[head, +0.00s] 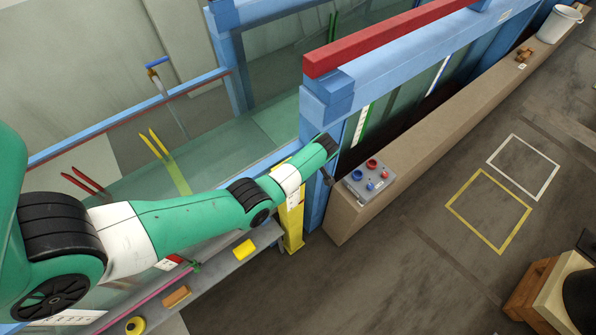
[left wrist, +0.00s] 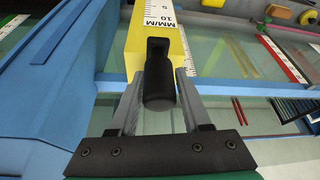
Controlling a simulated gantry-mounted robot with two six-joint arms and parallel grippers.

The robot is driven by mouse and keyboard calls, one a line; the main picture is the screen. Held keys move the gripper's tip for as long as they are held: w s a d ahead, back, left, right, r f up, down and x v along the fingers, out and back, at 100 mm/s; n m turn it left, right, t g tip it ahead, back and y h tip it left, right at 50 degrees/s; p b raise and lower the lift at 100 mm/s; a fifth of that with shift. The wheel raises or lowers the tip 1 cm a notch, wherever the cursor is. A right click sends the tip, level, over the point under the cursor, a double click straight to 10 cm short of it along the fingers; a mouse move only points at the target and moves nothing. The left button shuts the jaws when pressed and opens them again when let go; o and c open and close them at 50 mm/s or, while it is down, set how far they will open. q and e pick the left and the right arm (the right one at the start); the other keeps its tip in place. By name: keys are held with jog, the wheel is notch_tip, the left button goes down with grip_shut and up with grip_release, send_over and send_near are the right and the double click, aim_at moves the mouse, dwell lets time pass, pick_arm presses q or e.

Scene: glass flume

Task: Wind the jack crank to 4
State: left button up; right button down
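The yellow jack post (head: 292,225) stands at the near end of the blue flume frame and carries a white scale strip (head: 294,198). In the left wrist view the yellow post (left wrist: 135,42) shows its scale (left wrist: 165,14), marked MM/M with a 10; no pointer reading is visible. The black crank handle (left wrist: 160,80) points toward the wrist camera. My left gripper (left wrist: 160,75) has one finger on each side of the handle. Whether the fingers press on it is unclear. In the head view my left gripper (head: 327,177) is small and partly hidden at the post. My right gripper is out of view.
A grey control box (head: 368,182) with red and blue knobs sits on the tan ledge (head: 430,125) right of the post. A grey shelf (head: 225,270) below my left arm holds a yellow block (head: 244,249). Glass walls and blue beams (head: 400,65) stand close by.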

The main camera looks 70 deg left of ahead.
pick_arm(q)
grip_shut()
dwell(1.1)
